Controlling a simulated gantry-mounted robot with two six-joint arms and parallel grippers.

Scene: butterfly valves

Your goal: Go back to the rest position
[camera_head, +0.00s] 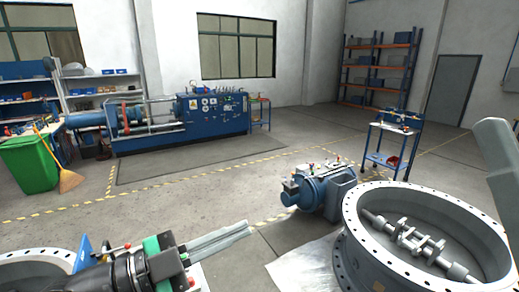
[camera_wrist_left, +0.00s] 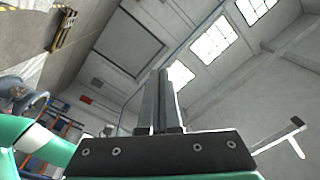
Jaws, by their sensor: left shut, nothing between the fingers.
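My left gripper (camera_head: 246,229) reaches in from the lower left in the head view, its long grey fingers pointing right and slightly up. The fingers lie together with nothing between them. In the left wrist view, the shut fingers (camera_wrist_left: 162,100) point up toward the ceiling and high windows, clear of any object. A large grey flanged butterfly valve (camera_head: 352,232) with a shaft across its opening stands at the lower right, apart from the left gripper. My right gripper cannot be made out.
A blue motor-like unit (camera_head: 318,190) stands on the floor beside the valve. Another flanged ring (camera_head: 40,257) is partly behind my left arm. A grey piece (camera_head: 502,160) cuts in at the right edge. A blue trolley (camera_head: 392,145) and green bin (camera_head: 30,162) stand farther back. Mid-floor is open.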

